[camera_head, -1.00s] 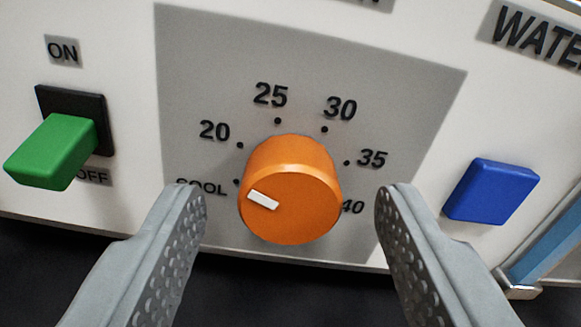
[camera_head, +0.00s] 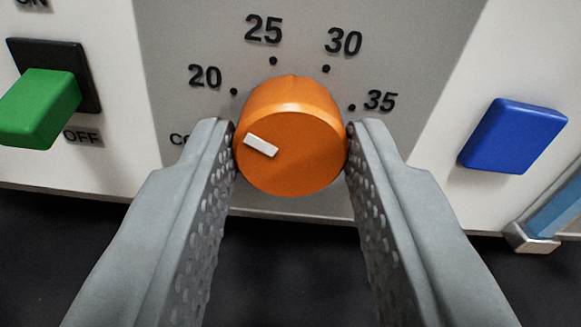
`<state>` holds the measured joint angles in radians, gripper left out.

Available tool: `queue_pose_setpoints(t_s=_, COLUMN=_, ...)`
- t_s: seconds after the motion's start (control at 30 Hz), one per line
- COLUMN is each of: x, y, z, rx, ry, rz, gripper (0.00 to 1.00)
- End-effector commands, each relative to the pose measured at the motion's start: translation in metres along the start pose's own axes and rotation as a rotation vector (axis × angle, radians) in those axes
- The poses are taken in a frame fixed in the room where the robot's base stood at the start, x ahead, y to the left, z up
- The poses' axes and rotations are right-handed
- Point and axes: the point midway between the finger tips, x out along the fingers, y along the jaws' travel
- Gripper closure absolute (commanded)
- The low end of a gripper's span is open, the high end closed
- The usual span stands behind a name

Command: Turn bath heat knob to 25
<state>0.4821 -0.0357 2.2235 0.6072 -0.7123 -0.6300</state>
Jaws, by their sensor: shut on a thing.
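The orange bath heat knob (camera_head: 293,150) sits on a grey dial panel (camera_head: 190,40) in the middle of the view. Its white pointer mark (camera_head: 261,146) points to the upper left, towards the COOL end of the scale. The 25 label (camera_head: 264,29) stands above the knob, with 20 (camera_head: 205,77) to its left and 30 and 35 to its right. My gripper (camera_head: 291,145) is shut on the knob, one finger touching each side. The left finger covers most of the COOL label, and the 40 label is hidden behind the right finger.
A green ON/OFF switch (camera_head: 38,108) sticks out to the left of the knob. A blue button (camera_head: 513,136) stands out to the right. A blue and metal part (camera_head: 553,218) shows at the right edge. Below the panel it is dark.

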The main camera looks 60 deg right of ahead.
Motion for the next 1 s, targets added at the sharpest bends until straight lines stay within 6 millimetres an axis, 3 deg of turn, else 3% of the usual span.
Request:
queue_pose_setpoints(t_s=0.7, x=-0.0001, y=0.0001, z=-0.0001, rx=0.538, ry=0.000, rz=0.000, gripper=0.91)
queue_pose_setpoints(t_s=1.0, x=-0.0001, y=0.0001, z=0.0000, rx=0.687, ry=0.000, rz=0.000, gripper=0.91)
